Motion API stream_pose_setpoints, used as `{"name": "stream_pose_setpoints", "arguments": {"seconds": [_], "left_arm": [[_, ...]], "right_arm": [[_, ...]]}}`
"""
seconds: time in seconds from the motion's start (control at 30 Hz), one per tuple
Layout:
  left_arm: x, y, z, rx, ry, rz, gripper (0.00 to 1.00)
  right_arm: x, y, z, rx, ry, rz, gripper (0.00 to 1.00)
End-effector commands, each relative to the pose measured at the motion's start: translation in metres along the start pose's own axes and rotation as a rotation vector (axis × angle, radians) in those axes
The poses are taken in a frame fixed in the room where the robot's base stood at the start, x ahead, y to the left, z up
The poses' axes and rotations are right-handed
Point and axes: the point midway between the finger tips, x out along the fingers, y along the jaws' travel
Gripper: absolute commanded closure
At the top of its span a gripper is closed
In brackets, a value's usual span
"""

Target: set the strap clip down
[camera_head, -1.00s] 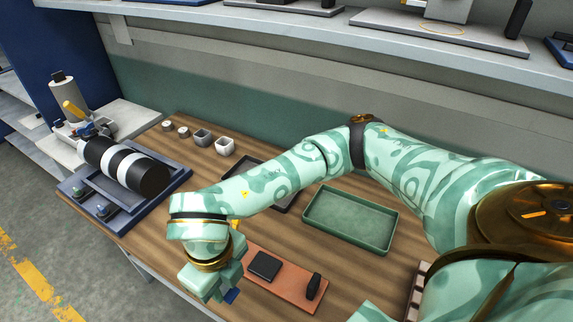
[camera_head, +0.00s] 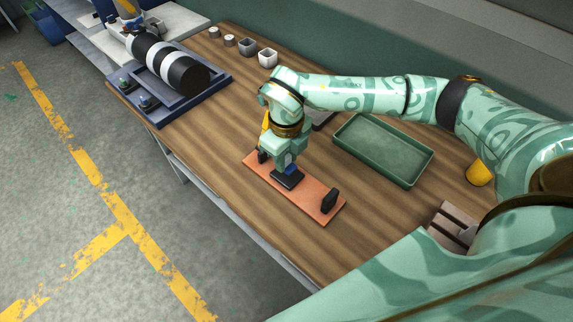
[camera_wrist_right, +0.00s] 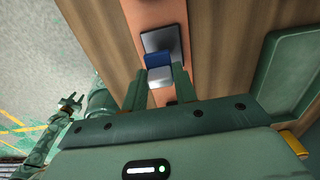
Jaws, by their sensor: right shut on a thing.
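My right gripper (camera_head: 287,166) is shut on the small blue strap clip (camera_head: 291,170), low over the black pad in the middle of the orange board (camera_head: 322,211). In the right wrist view the clip (camera_wrist_right: 158,61) shows at the fingertips (camera_wrist_right: 160,84), blue with a pale grey part nearer me. It overlaps the dark pad (camera_wrist_right: 163,40); I cannot tell whether it touches it. The fingers hide part of the clip. My left gripper (camera_wrist_right: 73,100) shows small at the left of the wrist view, apart from the table, its fingers spread and empty.
A black upright block (camera_head: 329,200) stands at the board's right end, another dark one (camera_head: 262,157) at its left. A green tray (camera_head: 385,148) lies to the right. A blue tray (camera_head: 163,118) with a black-and-white roll (camera_head: 165,62) is at left. Small cups (camera_head: 248,46) stand behind.

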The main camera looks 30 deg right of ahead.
Motion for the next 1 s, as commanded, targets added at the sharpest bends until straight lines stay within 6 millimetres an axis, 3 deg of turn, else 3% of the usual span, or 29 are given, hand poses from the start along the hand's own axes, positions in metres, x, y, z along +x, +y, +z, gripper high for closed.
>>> {"name": "stream_pose_setpoints", "arguments": {"seconds": [0.13,0.3,0.67,0.7,0.77,1.0], "left_arm": [[0.005,0.001,0.002,0.000,-0.004,0.001,0.64],[0.016,0.002,0.005,0.000,-0.012,0.004,0.64],[0.015,0.002,0.004,0.000,-0.010,0.004,0.64],[0.015,0.002,0.004,0.000,-0.010,0.004,0.64],[0.015,0.002,0.004,0.000,-0.010,0.004,0.64],[0.015,0.002,0.003,0.000,-0.009,0.004,0.64]], "right_arm": [[0.012,-0.007,0.004,0.002,0.002,0.000,0.94],[0.041,-0.007,0.004,-0.001,0.004,0.002,0.94],[0.043,-0.007,0.004,-0.001,0.000,0.000,0.94],[0.043,-0.007,0.004,0.000,0.000,0.000,0.66],[0.043,-0.007,0.004,0.000,0.000,0.000,0.50],[0.043,-0.007,0.004,0.000,0.000,0.000,0.50]]}}
